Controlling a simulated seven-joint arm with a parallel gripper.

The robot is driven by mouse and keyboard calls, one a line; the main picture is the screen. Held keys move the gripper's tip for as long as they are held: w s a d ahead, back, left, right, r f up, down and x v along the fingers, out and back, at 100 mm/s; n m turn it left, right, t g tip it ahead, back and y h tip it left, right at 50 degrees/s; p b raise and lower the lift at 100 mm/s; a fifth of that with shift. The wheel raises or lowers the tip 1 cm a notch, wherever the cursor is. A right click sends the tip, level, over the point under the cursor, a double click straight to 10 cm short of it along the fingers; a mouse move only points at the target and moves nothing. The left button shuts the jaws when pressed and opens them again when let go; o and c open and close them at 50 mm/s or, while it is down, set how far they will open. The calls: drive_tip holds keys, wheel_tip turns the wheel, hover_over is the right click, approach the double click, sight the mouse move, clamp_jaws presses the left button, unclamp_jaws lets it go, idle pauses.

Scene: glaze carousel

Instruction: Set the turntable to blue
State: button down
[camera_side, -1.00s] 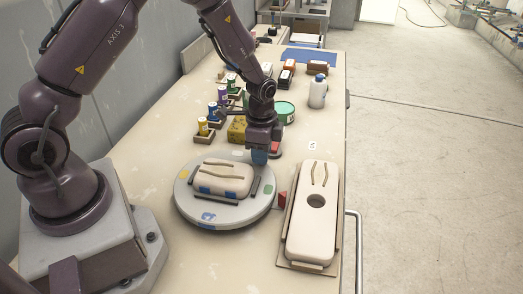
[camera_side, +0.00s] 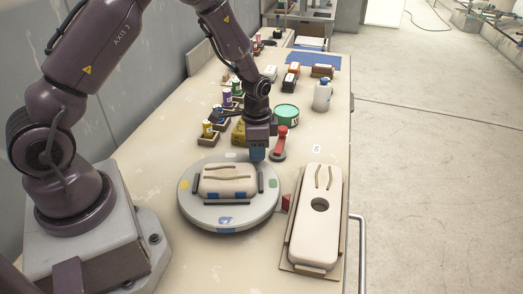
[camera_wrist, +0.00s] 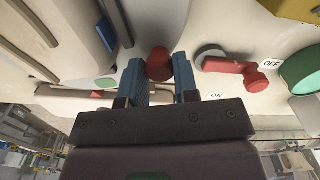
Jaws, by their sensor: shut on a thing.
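The grey round turntable (camera_side: 205,219) carries a cream block (camera_side: 229,180) between dark rails. A blue patch (camera_side: 226,220) is at its front, a green patch (camera_side: 273,183) at its right, a yellow patch (camera_side: 186,185) at its left and a pale patch at its back. A red pointer (camera_side: 286,202) stands beside the right-front rim, nearer green than blue. My gripper (camera_side: 257,154) is low at the turntable's back-right rim. In the wrist view its blue fingers (camera_wrist: 158,80) are shut on a red knob (camera_wrist: 158,62), which they hide in the side view.
A red lever (camera_side: 281,140) stands just right of my gripper; the wrist view shows ON and OFF labels by it. A cream slab with a hole (camera_side: 315,228) lies on a board at the right. Jars, a green tub (camera_side: 286,112) and a white bottle (camera_side: 322,94) stand behind.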

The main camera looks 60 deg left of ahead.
sight(216, 157)
drive_tip(key=shift+s+a+n, duration=0.35)
drive_tip(key=shift+a+n, duration=0.3)
drive_tip(key=shift+n, duration=0.1)
drive_tip(key=shift+s+a+n, duration=0.35)
drive_tip(key=shift+a+n, duration=0.3)
drive_tip(key=shift+n, duration=0.1)
drive_tip(key=shift+s+a+n, duration=0.6)
drive_tip(key=shift+a+n, duration=0.05)
drive_tip(key=shift+n, duration=0.25)
drive_tip(key=shift+s+a+n, duration=0.55)
drive_tip(key=shift+s+n, duration=0.15)
drive_tip(key=shift+n, duration=0.3)
drive_tip(key=shift+s+a+n, duration=0.25)
drive_tip(key=shift+s+n, duration=0.25)
drive_tip(key=shift+n, duration=0.1)
drive_tip(key=shift+s+a+n, duration=0.25)
drive_tip(key=shift+s+n, duration=0.2)
drive_tip(key=shift+n, duration=0.15)
drive_tip(key=shift+s+a+n, duration=0.2)
drive_tip(key=shift+s+n, duration=0.45)
drive_tip(key=shift+n, duration=0.05)
drive_tip(key=shift+s+a+n, duration=0.15)
drive_tip(key=shift+s+n, duration=0.5)
drive_tip(key=shift+n, duration=0.05)
drive_tip(key=shift+s+n, duration=1.15)
drive_tip(key=shift+n, duration=0.15)
drive_tip(key=shift+s, duration=0.1)
drive_tip(key=c, duration=0.9)
unclamp_jaws()
